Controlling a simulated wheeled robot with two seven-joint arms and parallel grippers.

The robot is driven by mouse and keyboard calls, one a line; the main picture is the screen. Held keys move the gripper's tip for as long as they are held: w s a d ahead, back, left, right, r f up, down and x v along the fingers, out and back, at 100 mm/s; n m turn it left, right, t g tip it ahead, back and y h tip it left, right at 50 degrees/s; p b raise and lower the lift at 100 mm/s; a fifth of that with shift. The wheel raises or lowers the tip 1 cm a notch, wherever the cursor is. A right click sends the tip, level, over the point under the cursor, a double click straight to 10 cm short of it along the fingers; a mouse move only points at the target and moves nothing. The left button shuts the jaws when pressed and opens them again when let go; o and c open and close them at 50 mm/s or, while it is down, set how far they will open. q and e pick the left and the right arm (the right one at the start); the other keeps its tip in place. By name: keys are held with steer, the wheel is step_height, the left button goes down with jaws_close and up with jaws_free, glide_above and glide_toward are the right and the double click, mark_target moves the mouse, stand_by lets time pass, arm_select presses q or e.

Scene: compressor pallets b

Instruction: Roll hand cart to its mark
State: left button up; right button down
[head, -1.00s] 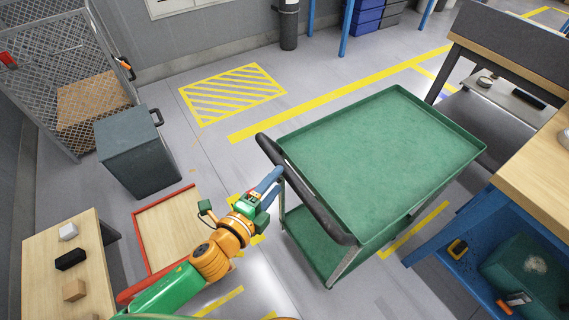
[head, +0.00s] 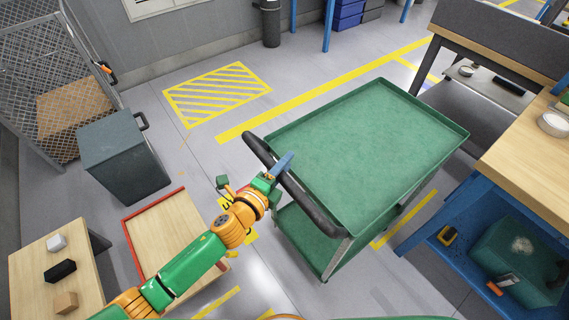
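The green hand cart (head: 375,130) stands on the floor at centre right, with a flat empty top tray and a lower shelf. Its black handle (head: 315,208) runs along its near left side. My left gripper (head: 283,164) is at the handle, and its blue finger overlaps the handle in the picture. Whether it grips, touches or only covers the handle is unclear. A yellow hatched rectangle (head: 217,94) is marked on the floor beyond the cart to the left, and it is empty. My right gripper is not in view.
A wooden workbench with blue legs (head: 450,215) stands close on the cart's right. A grey bin (head: 125,160), a mesh cage (head: 65,75), a red-edged wooden board (head: 165,240) and a small table (head: 30,262) with blocks are at left. The floor between cart and hatched rectangle is clear.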

arm_select(q)
jaws_close()
stand_by(1.1)
